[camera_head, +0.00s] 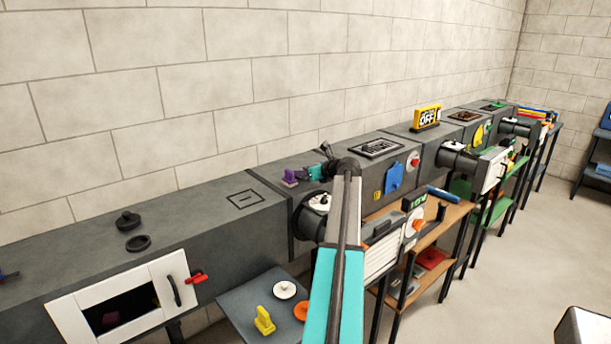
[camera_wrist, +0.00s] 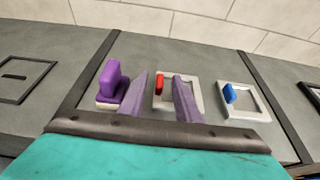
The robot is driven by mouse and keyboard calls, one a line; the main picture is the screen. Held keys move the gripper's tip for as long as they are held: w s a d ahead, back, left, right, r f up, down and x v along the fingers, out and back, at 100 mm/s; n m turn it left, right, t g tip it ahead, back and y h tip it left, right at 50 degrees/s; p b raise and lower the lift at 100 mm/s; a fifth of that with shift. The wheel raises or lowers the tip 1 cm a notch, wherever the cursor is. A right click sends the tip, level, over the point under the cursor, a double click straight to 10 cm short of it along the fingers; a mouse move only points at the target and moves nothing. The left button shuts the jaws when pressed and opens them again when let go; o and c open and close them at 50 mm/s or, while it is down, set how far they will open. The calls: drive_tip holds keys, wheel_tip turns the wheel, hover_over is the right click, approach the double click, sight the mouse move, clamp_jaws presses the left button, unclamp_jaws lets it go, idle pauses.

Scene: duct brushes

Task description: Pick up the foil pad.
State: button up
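Three handled pieces lie on the grey duct top in the wrist view: a purple block (camera_wrist: 112,86) on a cream base, a pale grey square piece with a red tab (camera_wrist: 159,82), and a similar square piece with a blue tab (camera_wrist: 229,93). I cannot tell for sure which is the foil pad. My gripper (camera_wrist: 162,76) is open, its two purplish fingers apart. The red-tabbed piece shows between and beyond them; nothing is held. The purple block also shows in the head view (camera_head: 289,178), just left of my gripper (camera_head: 303,174). The square pieces are hidden there.
The duct runs along a block wall. A black knob (camera_head: 128,221) and a black ring (camera_head: 138,243) lie on its left part. A low shelf (camera_head: 235,310) holds a yellow piece (camera_head: 264,321) below the duct.

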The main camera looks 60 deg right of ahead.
drive_tip(key=shift+c, duration=0.3)
clamp_jaws()
drive_tip(key=shift+r, duration=0.1)
drive_tip(key=shift+r, duration=1.4)
drive_tip(key=shift+s+r+b, duration=0.15)
drive_tip(key=shift+r+b, duration=0.15)
drive_tip(key=s+a, duration=0.4)
drive_tip(key=s, duration=0.2)
drive_tip(key=s+a+r+b, duration=0.1)
drive_tip(key=s+a, duration=0.3)
drive_tip(key=s, duration=0.3)
drive_tip(key=shift+s+a+r+b, duration=0.15)
drive_tip(key=shift+a+r+b, duration=0.05)
drive_tip(key=shift+a+b, duration=0.15)
drive_tip(key=shift+r, duration=0.15)
